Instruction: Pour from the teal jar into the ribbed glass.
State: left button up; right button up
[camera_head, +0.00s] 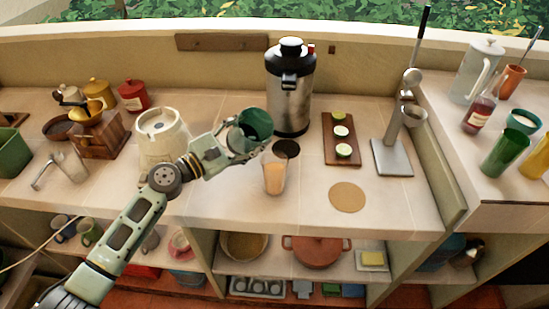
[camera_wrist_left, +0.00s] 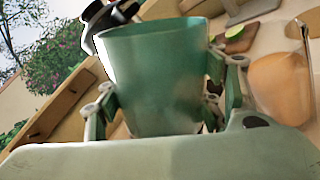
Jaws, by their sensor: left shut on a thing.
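The teal jar (camera_head: 252,125) is held by my left gripper (camera_head: 247,146) above the counter, and it is tilted with its mouth up and to the right in the head view. The left wrist view shows the jar (camera_wrist_left: 155,80) between the two fingers of my left gripper (camera_wrist_left: 165,95), which are shut on it. The ribbed glass (camera_head: 274,175) stands upright on the counter, just right of and below the jar, with an orange-tan content in its lower part. It also shows at the right of the left wrist view (camera_wrist_left: 281,85). What is inside the jar is hidden. My right gripper is not in view.
A steel dispenser (camera_head: 290,90) stands behind the glass, with a dark round disc (camera_head: 286,148) near its foot. A white canister (camera_head: 161,137) is left of the jar. A cork mat (camera_head: 347,197) and a board with lime slices (camera_head: 329,142) lie right of the glass.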

aim_at(256, 131)
pick_arm(q)
jog(key=f+n, duration=0.1)
jog(key=w+a+f+n+b, duration=0.1)
jog(key=f, duration=0.1)
jog(key=shift+w+a+f+n+b, duration=0.2)
jog(key=shift+n+b, duration=0.1)
jog(key=shift+n, duration=0.1)
jog(key=shift+w+a+n+p, duration=0.25)
jog(key=shift+n+p, duration=0.1)
jog(key=shift+n, duration=0.25)
jog(key=n, duration=0.1)
jog(key=f+n, duration=0.1)
jog(key=shift+w+a+f+n+p, duration=0.2)
jog(key=shift+w+a+n+p, duration=0.15)
jog(key=shift+a+n, duration=0.05)
